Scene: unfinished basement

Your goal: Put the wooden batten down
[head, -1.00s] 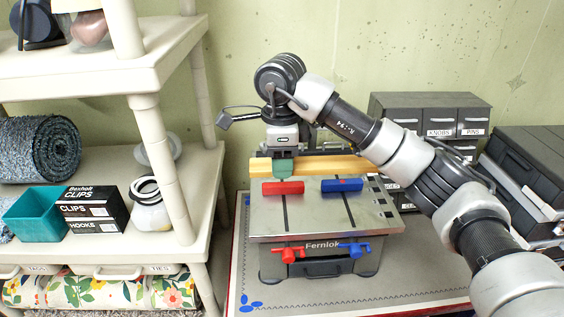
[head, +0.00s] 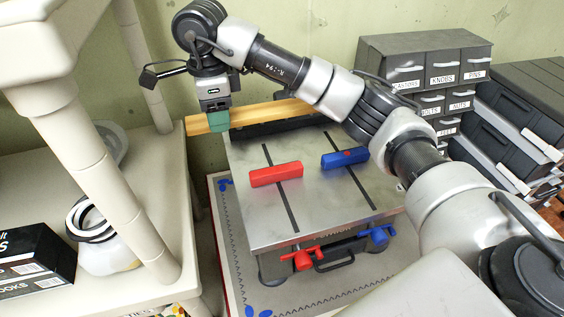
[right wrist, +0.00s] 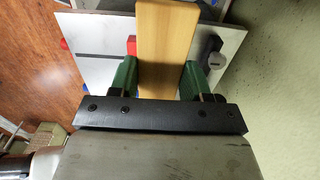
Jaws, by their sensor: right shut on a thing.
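The wooden batten (head: 266,113) is a long pale bar at the back edge of the metal-topped work table (head: 307,209). Its left end sticks out past the table's left side, and my arm covers part of its right side. My right gripper (head: 218,121), with green fingers, is shut on the batten near its left end. In the right wrist view the batten (right wrist: 166,45) runs between the two green fingers (right wrist: 159,82). I cannot tell whether the batten touches the table. My left gripper is not in view.
A red block (head: 276,174) and a blue block (head: 345,158) sit on the table top. A cream shelf unit (head: 150,200) stands close on the left. Dark drawer cabinets (head: 425,65) and black cases (head: 510,125) stand at the right.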

